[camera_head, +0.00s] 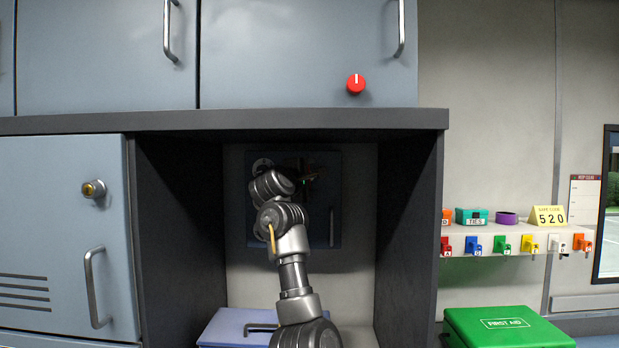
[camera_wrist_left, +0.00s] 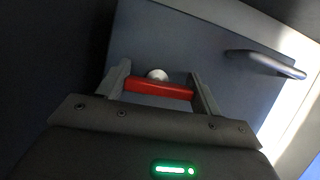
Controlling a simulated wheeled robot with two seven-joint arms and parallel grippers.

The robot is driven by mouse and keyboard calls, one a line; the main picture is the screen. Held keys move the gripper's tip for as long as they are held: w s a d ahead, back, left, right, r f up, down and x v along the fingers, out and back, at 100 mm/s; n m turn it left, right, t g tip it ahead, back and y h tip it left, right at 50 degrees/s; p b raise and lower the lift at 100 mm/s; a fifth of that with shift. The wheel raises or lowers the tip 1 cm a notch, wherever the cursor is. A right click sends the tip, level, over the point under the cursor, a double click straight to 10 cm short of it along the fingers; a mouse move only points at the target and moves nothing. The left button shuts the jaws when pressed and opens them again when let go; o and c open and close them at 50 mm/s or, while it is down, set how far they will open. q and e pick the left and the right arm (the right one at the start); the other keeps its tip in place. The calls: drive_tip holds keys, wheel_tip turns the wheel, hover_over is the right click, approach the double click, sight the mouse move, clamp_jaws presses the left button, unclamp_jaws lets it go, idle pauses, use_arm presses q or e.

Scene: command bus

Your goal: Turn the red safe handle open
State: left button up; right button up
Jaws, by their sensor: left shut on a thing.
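The safe door (camera_head: 322,222) is a dark blue-grey panel set deep in the open recess. It also fills much of the left wrist view (camera_wrist_left: 205,45). The red safe handle (camera_wrist_left: 158,88) is a short red bar in front of a pale round hub (camera_wrist_left: 158,74). It lies nearly level in the left wrist view, tilted slightly. My left gripper (camera_wrist_left: 160,84) has a finger at each end of the red bar and is shut on it. In the head view my own arm hides most of the gripper and the handle. My right gripper is not in view.
Dark side walls (camera_head: 408,225) and a shelf edge (camera_head: 290,119) frame the recess closely. A grey bar handle (camera_wrist_left: 265,64) stands out from the safe door, right of my gripper. A blue-lilac case (camera_head: 222,326) sits below my arm. A green first aid box (camera_head: 505,329) stands at right.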

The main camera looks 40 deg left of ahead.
use_arm(q)
drive_tip(key=shift+m, duration=0.3)
idle(0.4)
drive_tip(key=o, duration=1)
drive_tip(key=shift+s, duration=0.3)
drive_tip(key=shift+b+v, duration=1.8)
drive_tip(key=shift+v, duration=3.35)
drive_tip(key=shift+r, duration=0.15)
